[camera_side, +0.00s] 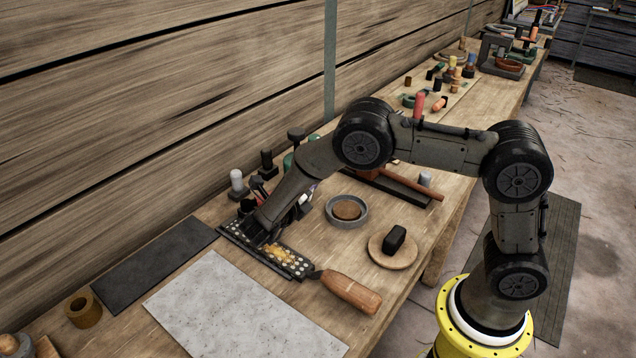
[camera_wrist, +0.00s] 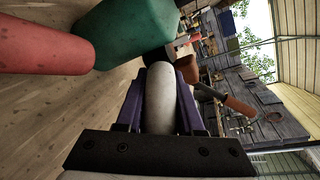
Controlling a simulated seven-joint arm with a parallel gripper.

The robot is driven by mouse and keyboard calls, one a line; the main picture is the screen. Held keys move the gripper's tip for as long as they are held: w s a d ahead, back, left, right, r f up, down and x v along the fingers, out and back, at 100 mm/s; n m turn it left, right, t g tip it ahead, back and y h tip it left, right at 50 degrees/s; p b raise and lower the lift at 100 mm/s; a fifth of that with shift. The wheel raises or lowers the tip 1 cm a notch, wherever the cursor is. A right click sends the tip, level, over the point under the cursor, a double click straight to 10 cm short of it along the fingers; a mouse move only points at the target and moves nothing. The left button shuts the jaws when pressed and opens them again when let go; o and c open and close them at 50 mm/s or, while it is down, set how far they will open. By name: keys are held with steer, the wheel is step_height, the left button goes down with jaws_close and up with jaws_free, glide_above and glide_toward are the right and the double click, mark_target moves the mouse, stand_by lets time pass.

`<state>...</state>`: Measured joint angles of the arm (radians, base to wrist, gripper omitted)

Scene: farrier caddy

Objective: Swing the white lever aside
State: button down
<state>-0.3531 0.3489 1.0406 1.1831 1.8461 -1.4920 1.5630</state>
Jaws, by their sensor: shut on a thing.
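In the wrist view, my gripper (camera_wrist: 160,95) has its purple fingers closed on both sides of a pale, rounded upright piece, the white lever (camera_wrist: 160,85). The lever's lower end is hidden behind the dark gripper body. In the side view, my arm reaches down to the bench near the wall. A little purple and white shows beside the arm there, but the arm hides most of the gripper and the lever, so I cannot tell the lever's angle.
In the wrist view, a green block (camera_wrist: 125,35) and a red rounded bar (camera_wrist: 45,45) lie close by. On the bench are a wooden-handled rasp (camera_side: 350,292), a grey bowl (camera_side: 331,218), a black block (camera_side: 395,239) on a wooden disc, and a pale slab (camera_side: 245,305).

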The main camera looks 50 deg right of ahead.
steer(key=shift+w+a+m+g, duration=0.1)
steer(key=shift+w+m+g, duration=0.1)
steer(key=shift+m+g, duration=0.6)
steer(key=shift+w+a+m+g, duration=0.15)
steer(key=shift+m+g, duration=0.45)
steer(key=shift+g, duration=0.4)
steer(key=shift+w+a+m+g, duration=0.1)
steer(key=shift+w+m+g, duration=0.1)
steer(key=shift+m+g, duration=0.6)
steer(key=c, duration=0.5)
jaws_free()
